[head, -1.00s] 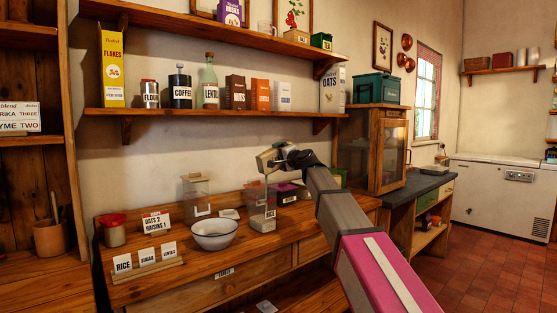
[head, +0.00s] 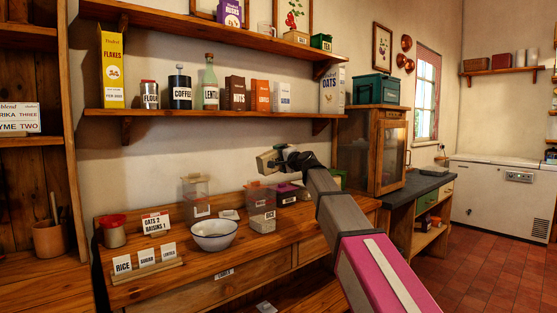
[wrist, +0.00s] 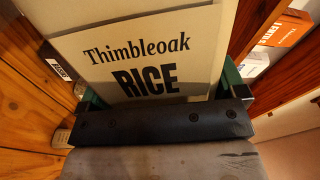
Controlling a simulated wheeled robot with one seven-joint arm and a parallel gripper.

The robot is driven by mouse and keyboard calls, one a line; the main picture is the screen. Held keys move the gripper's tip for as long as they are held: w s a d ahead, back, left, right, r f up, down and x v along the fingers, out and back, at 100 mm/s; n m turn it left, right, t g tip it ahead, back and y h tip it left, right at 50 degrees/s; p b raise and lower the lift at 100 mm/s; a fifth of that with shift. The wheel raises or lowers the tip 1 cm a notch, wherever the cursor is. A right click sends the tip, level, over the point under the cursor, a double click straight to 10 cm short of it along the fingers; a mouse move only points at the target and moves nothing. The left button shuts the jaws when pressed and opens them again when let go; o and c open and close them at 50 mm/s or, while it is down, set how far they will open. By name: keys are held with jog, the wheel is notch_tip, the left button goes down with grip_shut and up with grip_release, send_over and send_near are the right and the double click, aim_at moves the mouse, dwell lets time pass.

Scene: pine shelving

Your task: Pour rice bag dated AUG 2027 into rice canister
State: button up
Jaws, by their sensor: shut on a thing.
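My gripper (head: 288,157) is shut on a rice bag (head: 266,162). In the wrist view the bag (wrist: 150,50) is pale and reads "Thimbleoak RICE". No date shows on the visible face. In the head view the bag is tipped over, above a clear canister (head: 259,203) on the wooden counter. Whitish matter shows in the lower part of this canister, with a label in front that I cannot read. Another clear canister (head: 195,193) stands to its left and looks empty. Whether rice is falling is too small to tell.
A white bowl (head: 214,236), a card holder (head: 148,267) with RICE, SUGAR and LENTILS cards, a notice (head: 156,223) and a red-lidded jar (head: 113,230) stand on the counter (head: 255,245). A loaded shelf (head: 210,112) runs above. A glazed cabinet (head: 375,150) stands right.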

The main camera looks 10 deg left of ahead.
jog(key=shift+w+d+f+m, duration=0.25)
jog(key=shift+f+m, duration=0.3)
jog(key=shift+m, duration=0.15)
jog(key=f+m, duration=0.2)
jog(key=m, duration=0.1)
jog(key=w+d+f+m, duration=0.1)
jog(key=f+m, duration=0.1)
jog(key=shift+f, duration=0.1)
jog(key=f+m, duration=0.1)
jog(key=m, duration=0.1)
jog(key=f+m, duration=0.1)
jog(key=m, duration=0.1)
jog(key=f+m, duration=0.1)
jog(key=m, duration=0.1)
jog(key=shift+w+d+f, duration=0.2)
jog(key=shift+d+f, duration=0.05)
jog(key=shift+f, duration=0.05)
jog(key=r+m, duration=0.1)
jog(key=m, duration=0.1)
jog(key=r+m, duration=0.2)
jog(key=m, duration=0.1)
jog(key=shift+s+a+r+m, duration=0.2)
jog(key=shift+m, duration=0.1)
